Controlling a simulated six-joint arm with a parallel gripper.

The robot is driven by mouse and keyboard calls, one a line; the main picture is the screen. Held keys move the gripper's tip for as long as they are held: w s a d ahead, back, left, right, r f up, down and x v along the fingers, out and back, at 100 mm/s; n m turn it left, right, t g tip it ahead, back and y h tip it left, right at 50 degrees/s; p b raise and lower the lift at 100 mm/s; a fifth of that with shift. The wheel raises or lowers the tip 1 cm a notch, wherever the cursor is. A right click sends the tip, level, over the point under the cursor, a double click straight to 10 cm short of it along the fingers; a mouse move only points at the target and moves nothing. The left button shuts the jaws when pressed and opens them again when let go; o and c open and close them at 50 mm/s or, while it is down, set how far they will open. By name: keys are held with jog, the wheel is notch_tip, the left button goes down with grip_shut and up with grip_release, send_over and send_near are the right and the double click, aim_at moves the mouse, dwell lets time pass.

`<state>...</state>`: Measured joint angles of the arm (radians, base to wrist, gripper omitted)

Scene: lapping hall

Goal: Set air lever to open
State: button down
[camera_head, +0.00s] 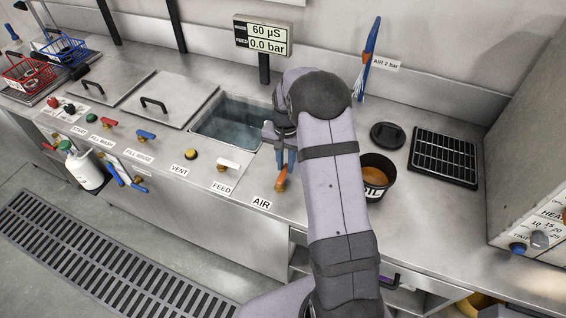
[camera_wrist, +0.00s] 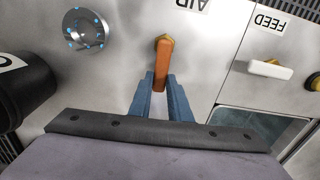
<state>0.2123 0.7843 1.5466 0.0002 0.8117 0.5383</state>
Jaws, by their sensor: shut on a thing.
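The air lever (camera_head: 281,181) has an orange handle on a brass-coloured pivot, behind the AIR label (camera_head: 261,203) on the steel counter. In the wrist view the orange handle (camera_wrist: 162,63) runs from its pivot back toward my gripper. My gripper (camera_wrist: 161,88) has its blue fingers on both sides of the handle's near end and is shut on it. In the head view my gripper (camera_head: 285,160) is partly hidden by my arm, and so is the far end of the handle.
The white feed lever (camera_head: 228,163) is left of the air lever. A water-filled tank (camera_head: 228,124) lies behind it. A black OIL pot (camera_head: 376,180) stands right of my arm, with a black grate (camera_head: 443,158) beyond. A display (camera_head: 265,38) reads 60 µS and 0.0 bar.

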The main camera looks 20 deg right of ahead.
aim_at(286, 168)
jog(key=shift+d+m, duration=0.1)
jog(key=shift+m, duration=0.2)
jog(key=c, duration=1.6)
grip_release()
jog(key=shift+s, duration=0.1)
jog(key=shift+c, duration=0.2)
jog(key=shift+r, duration=0.15)
jog(key=shift+r+b, duration=0.95)
jog(key=shift+r, duration=2.6)
jog(key=s+a+n, duration=0.5)
jog(key=s, duration=0.7)
jog(key=s+a+n, duration=0.4)
jog(key=s+a, duration=0.1)
jog(key=s, duration=0.8)
notch_tip(286, 168, down, 38)
jog(key=b, duration=3.7)
jog(key=shift+w+a+r, duration=0.15)
jog(key=shift+w+r, duration=0.05)
